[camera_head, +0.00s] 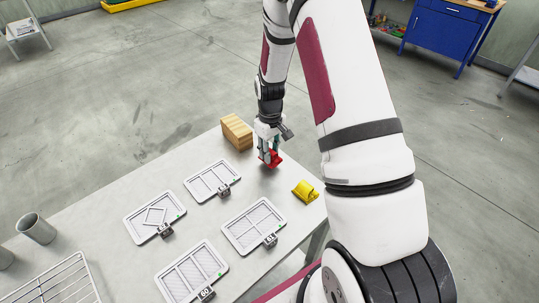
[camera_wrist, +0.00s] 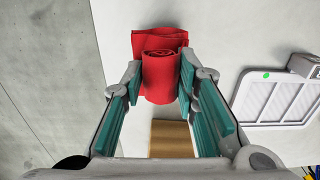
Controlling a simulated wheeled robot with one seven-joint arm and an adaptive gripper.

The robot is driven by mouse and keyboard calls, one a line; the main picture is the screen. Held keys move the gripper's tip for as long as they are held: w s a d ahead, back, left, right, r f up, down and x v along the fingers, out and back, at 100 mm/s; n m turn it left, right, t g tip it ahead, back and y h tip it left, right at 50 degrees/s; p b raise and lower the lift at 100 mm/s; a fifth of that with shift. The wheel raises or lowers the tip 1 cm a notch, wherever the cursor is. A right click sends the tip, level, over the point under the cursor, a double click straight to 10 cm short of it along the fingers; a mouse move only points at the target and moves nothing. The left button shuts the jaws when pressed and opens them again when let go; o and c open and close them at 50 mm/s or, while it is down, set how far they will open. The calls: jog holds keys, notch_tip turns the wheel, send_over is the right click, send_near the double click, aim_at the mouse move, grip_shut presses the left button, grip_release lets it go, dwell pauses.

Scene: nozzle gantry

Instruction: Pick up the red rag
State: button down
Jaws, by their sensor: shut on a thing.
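The red rag (camera_wrist: 160,72) is rolled, with a flat folded part behind the roll. In the wrist view the two fingers of my gripper (camera_wrist: 160,82) press on either side of the roll. In the head view the red rag (camera_head: 270,159) shows under my gripper (camera_head: 268,150), near the far edge of the grey table (camera_head: 195,156). My gripper is shut on the rag. I cannot tell whether the rag touches the tabletop. The fingers hide part of it.
A wooden block (camera_head: 237,131) stands left of my gripper. A yellow cloth (camera_head: 305,191) lies to the right. Several framed trays (camera_head: 213,179) with numbered tags lie nearer. A grey cup (camera_head: 37,228) and a wire rack (camera_head: 62,284) are at the left.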

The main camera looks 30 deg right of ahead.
jog(key=shift+w+r, duration=0.15)
jog(key=shift+r, duration=0.55)
jog(key=s+a, duration=0.3)
jog(key=s, duration=0.1)
jog(key=s+a+r, duration=0.1)
jog(key=s+a, duration=0.2)
jog(key=s, duration=0.1)
jog(key=s+a+b, duration=0.1)
jog(key=s+a, duration=0.3)
jog(key=shift+s+r, duration=0.2)
jog(key=shift+s, duration=0.15)
